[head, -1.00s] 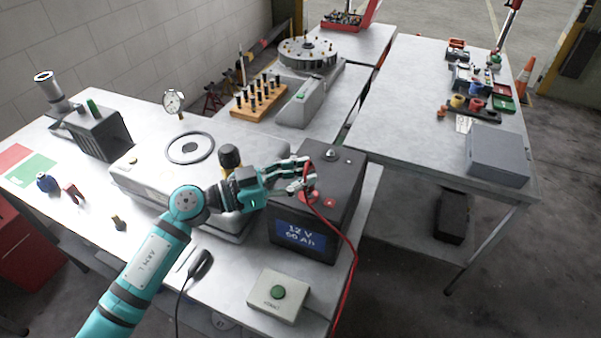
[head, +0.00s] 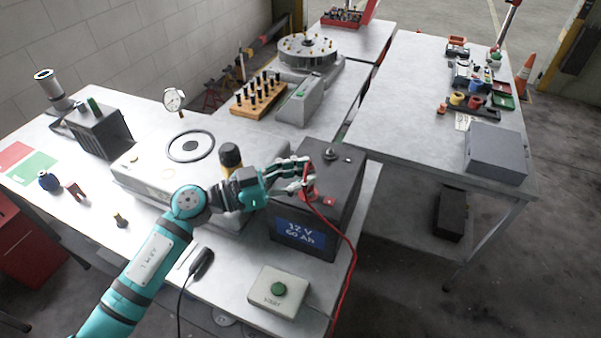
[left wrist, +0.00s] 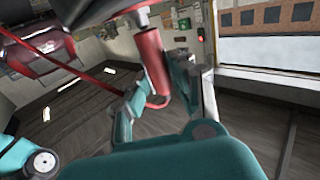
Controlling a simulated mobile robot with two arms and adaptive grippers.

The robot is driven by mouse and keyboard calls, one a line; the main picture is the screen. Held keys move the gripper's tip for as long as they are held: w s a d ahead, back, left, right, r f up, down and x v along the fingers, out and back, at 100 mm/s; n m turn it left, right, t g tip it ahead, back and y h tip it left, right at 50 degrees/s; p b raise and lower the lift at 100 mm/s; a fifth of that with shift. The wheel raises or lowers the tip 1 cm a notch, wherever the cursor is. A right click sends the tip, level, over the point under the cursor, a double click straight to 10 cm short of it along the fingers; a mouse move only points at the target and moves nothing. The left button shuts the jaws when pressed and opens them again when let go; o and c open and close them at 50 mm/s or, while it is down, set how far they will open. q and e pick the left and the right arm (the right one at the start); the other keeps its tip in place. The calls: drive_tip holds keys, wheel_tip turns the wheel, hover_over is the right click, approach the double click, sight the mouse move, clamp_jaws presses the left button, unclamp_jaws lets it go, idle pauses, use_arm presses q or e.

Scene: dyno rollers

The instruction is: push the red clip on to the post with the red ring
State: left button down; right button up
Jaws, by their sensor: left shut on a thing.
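A black battery (head: 346,185) labelled 12 V 60 Ah stands on the near table. Red parts (head: 328,201) show on its near top edge, below my gripper. The post with the red ring cannot be told apart clearly there. My left gripper (head: 304,180) is over the near left part of the battery top, shut on the red clip (left wrist: 153,62). In the left wrist view the clip is a red cylinder between my fingers, with a red cable looping from it. Whether the clip touches the post is hidden. My right gripper is not in view.
A bare metal post (head: 331,153) stands at the battery's far side. A box with a green button (head: 278,290) is in front. A black-capped part (head: 230,156) stands left of the battery.

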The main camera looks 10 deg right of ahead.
use_arm(q)
drive_tip(key=shift+f+p, duration=0.1)
drive_tip(key=shift+p, duration=0.2)
drive_tip(key=shift+f, duration=0.45)
drive_tip(key=c, duration=1.1)
unclamp_jaws()
drive_tip(key=shift+o, duration=0.2)
